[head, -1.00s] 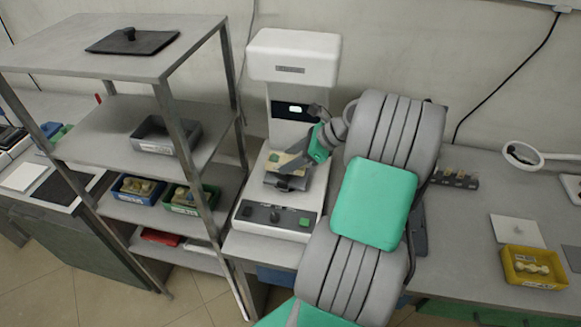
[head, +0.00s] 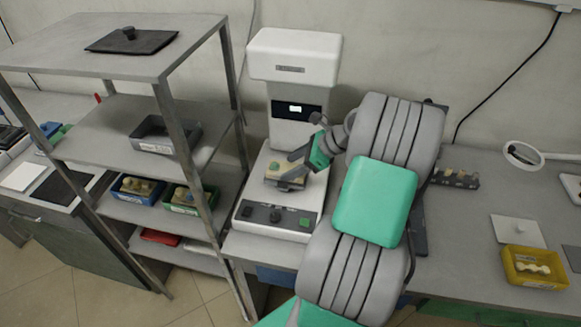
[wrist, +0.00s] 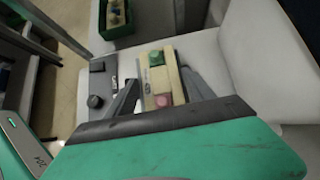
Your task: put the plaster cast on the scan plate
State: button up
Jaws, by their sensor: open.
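The plaster cast (head: 279,172) is a pale beige block with a green patch and a pink patch on top. It lies on the dark scan plate (head: 288,187) of the white scanner, and most of the plate is hidden beneath it. My gripper (head: 293,165) reaches in from the right, its fingers at the cast. In the wrist view the cast (wrist: 158,80) lies between the two fingers of my gripper (wrist: 160,88), which are open. A gap shows beside the right finger; contact at the left finger is unclear.
The scanner head (head: 294,56) overhangs the plate on its column. A metal rack (head: 167,85) stands close on the left, with a grey tray (head: 164,135) and blue and green bins. A yellow bin (head: 533,268) and a magnifier (head: 522,154) are on the right-hand bench.

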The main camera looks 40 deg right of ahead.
jog(key=p+v, duration=0.2)
jog(key=v, duration=0.9)
jog(key=w+a+r+n+g+h, duration=0.1)
jog(key=w+a+n+g+h, duration=0.1)
jog(key=a+n, duration=0.65)
jog(key=w+a+r+n+g+h, duration=0.1)
jog(key=w+a+n, duration=0.1)
jog(key=a+n, duration=0.65)
jog(key=s+a+f+n+h, duration=0.1)
jog(key=s+a+n+h, duration=0.2)
jog(key=s+a+n, duration=0.7)
jog(key=shift+a+n, duration=0.4)
jog(key=shift+a, duration=0.25)
